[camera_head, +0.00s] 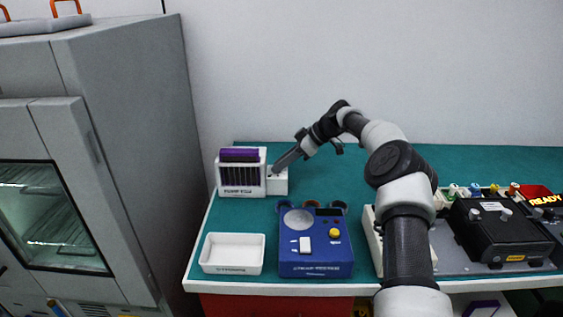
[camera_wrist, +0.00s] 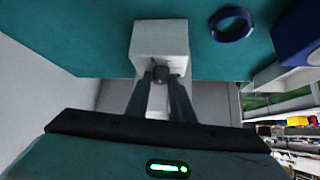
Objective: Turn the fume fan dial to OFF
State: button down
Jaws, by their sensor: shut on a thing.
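The fume fan dial (camera_wrist: 158,72) is a small dark knob on the face of a white box (camera_wrist: 160,38). In the head view the white box (camera_head: 278,186) stands on the green bench, right beside a purple-topped rack. My gripper (camera_wrist: 159,79) is shut on the dial, one finger on each side. In the head view my gripper (camera_head: 279,165) reaches down to the box from the upper right, and the dial is hidden there. Markings beside the dial are too small to read, and I cannot tell which setting it points to.
The slotted rack (camera_head: 241,190) touches or nearly touches the box on the left. A blue device (camera_head: 315,266) with a yellow button and a white tray (camera_head: 232,238) stand in front. Dark equipment (camera_head: 490,232) stands at right. A blue ring (camera_wrist: 232,24) lies near the box.

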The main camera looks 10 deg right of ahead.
jog(key=c, duration=1.8)
grip_release()
jog(key=shift+r, duration=0.1)
jog(key=p+v, duration=0.2)
jog(key=v, duration=1.5)
jog(key=shift+s+d, duration=0.15)
jog(key=shift+c, duration=0.2)
